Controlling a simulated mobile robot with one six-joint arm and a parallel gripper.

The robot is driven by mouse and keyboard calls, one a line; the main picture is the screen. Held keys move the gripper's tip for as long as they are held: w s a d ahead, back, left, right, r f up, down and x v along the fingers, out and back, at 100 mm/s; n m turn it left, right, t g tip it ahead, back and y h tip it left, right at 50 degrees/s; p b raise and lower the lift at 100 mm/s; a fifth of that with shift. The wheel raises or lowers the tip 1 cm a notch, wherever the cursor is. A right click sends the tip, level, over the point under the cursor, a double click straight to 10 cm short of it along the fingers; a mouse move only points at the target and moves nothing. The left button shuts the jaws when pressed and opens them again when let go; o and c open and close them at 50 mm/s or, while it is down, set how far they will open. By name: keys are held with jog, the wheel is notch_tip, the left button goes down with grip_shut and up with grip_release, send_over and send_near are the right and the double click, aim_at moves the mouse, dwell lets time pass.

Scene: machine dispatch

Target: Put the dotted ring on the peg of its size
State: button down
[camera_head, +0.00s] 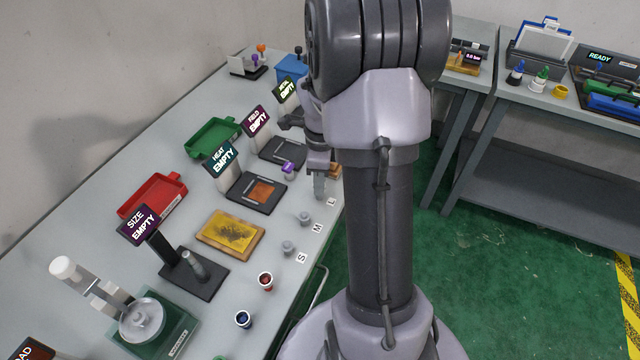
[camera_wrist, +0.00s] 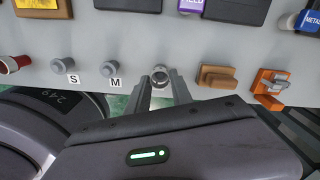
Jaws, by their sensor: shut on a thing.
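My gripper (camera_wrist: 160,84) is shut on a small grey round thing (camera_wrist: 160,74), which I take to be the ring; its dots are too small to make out. It is in line with the pegs, at the place of the L peg. I cannot tell whether it is around that peg or above it. The S peg (camera_wrist: 63,65) and M peg (camera_wrist: 108,69) stand bare to its left. In the head view the S peg (camera_head: 288,247) and M peg (camera_head: 305,218) are clear, and my gripper (camera_head: 320,186) is down beside the L label (camera_head: 331,201).
A wooden block (camera_wrist: 217,77) and an orange fixture (camera_wrist: 270,82) lie right of my gripper. A purple-topped piece (camera_head: 288,168), the heat plate (camera_head: 262,192) and a yellow pad (camera_head: 230,234) are nearby. Red (camera_head: 265,282) and blue (camera_head: 243,320) cups stand nearer the front.

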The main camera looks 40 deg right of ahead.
jog(key=shift+f, duration=0.2)
jog(key=shift+f, duration=0.2)
jog(key=c, duration=1.1)
grip_release()
jog(key=shift+r, duration=0.1)
